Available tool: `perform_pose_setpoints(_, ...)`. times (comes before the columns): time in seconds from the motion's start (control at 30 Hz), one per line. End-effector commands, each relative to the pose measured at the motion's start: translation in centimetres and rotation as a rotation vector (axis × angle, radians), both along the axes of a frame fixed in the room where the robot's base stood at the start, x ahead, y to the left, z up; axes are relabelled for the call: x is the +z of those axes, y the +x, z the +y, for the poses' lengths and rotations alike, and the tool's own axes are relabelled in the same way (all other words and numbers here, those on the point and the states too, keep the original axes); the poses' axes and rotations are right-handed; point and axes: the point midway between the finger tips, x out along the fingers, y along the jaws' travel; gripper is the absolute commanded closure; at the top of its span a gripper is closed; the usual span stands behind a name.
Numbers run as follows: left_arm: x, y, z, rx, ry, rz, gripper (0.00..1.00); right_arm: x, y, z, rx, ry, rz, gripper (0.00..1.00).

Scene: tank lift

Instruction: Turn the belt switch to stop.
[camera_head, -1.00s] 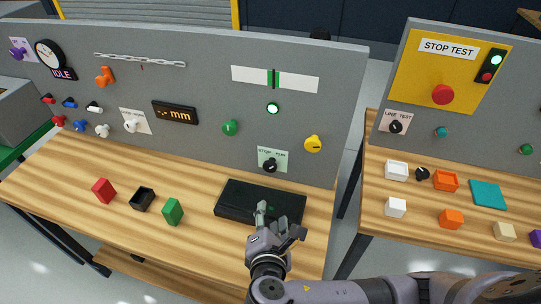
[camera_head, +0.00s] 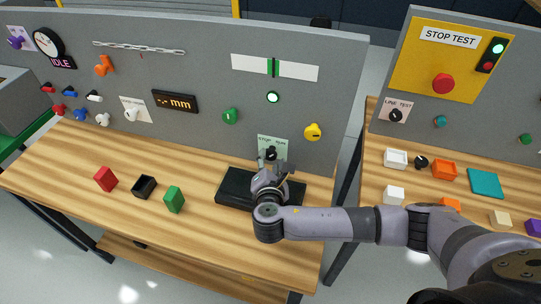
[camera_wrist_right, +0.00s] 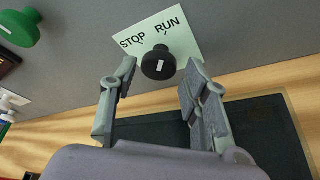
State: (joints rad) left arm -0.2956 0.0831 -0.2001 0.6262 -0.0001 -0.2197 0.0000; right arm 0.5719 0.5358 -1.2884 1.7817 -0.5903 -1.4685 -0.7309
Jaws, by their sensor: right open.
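The belt switch is a black round knob (camera_wrist_right: 152,71) with a white mark, on a pale green card (camera_wrist_right: 185,36) reading STOP and RUN on the grey panel. In the right wrist view the white mark points upward, roughly between the two words; I cannot tell which one it is set to. In the head view the card (camera_head: 264,142) shows just above my right gripper (camera_head: 270,161), which partly covers the knob. My right gripper (camera_wrist_right: 160,78) is open, its fingers on either side below and around the knob, with gaps visible. My left gripper is not in view.
A black tray (camera_head: 232,190) lies on the table under my right gripper. A yellow knob (camera_head: 313,131) and green knob (camera_head: 230,116) are on the panel nearby. Red (camera_head: 105,179), black (camera_head: 144,187) and green (camera_head: 174,199) blocks stand to the left on the table.

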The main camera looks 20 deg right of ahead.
Motion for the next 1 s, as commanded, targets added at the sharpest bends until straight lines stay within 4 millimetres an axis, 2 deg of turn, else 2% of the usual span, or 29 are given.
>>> perform_pose_setpoints(0.1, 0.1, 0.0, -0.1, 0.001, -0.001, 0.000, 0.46, -0.4, 1.5, -0.5, 0.000, -0.001, 0.000, 0.57)
perform_pose_setpoints(0.2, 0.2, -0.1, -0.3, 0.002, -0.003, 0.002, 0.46, -0.6, 2.2, -0.7, 0.001, 0.000, -0.001, 0.57)
perform_pose_setpoints(0.57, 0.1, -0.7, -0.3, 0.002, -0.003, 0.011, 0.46, -0.8, 2.5, -0.8, 0.002, 0.002, 0.000, 0.58)
perform_pose_setpoints(1.0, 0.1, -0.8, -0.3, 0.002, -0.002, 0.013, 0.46, -0.8, 2.5, -0.8, 0.001, 0.002, 0.001, 0.88)
